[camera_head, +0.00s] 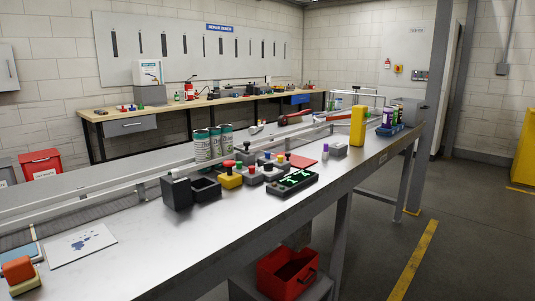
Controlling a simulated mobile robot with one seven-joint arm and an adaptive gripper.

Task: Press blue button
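On the metal workbench (190,225), a group of small button boxes stands near the middle. A yellow box (230,180) carries a red knob (229,165). Grey boxes with small coloured knobs stand just behind and to its right. These knobs are tiny, and I cannot surely tell which one is the blue button. A black panel with green lit marks (293,182) lies in front of them. My gripper is not in view.
Black open boxes (177,191) stand left of the buttons, with several tall cans (202,145) behind. A yellow block (357,126) and a blue can holder (389,130) stand at right. A red bin (288,275) sits below. The front bench edge is mostly clear.

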